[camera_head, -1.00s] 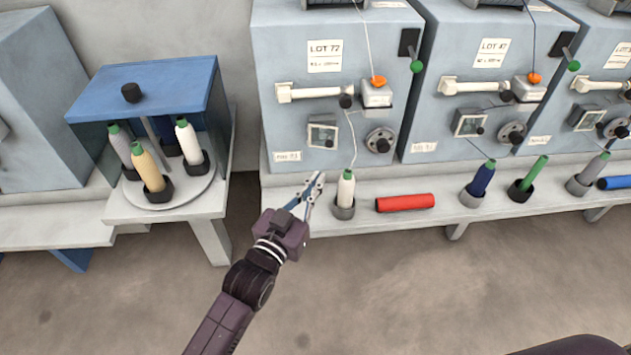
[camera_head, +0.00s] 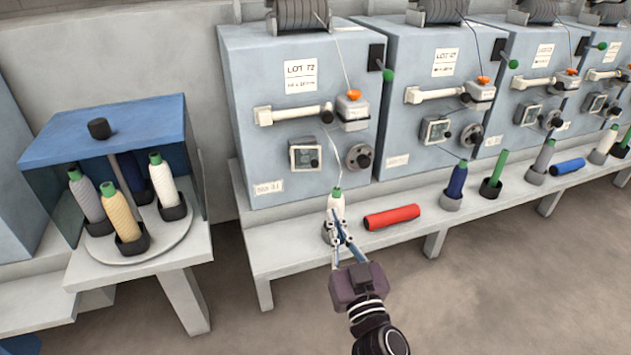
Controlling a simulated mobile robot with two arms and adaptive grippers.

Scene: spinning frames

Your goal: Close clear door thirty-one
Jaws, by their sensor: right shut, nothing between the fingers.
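The nearest blue-grey machine (camera_head: 222,75) has a label plate (camera_head: 269,187) that seems to read 31. On its front is a small square clear door (camera_head: 304,155) with a pale frame and a dark knob. I cannot tell how far the door stands open. My right gripper (camera_head: 337,226) is shut and empty, below and right of the door and well apart from it. In the view it overlaps a white bobbin (camera_head: 336,203) with a green tip on the shelf; I cannot tell whether they touch. My left gripper is not in view.
A red cylinder (camera_head: 392,217) lies on the shelf (camera_head: 290,246), right of the white bobbin. More machines with similar small doors stand to the right. A blue-topped case (camera_head: 60,143) with several bobbins on a round plate stands at left. The floor (camera_head: 520,290) in front is clear.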

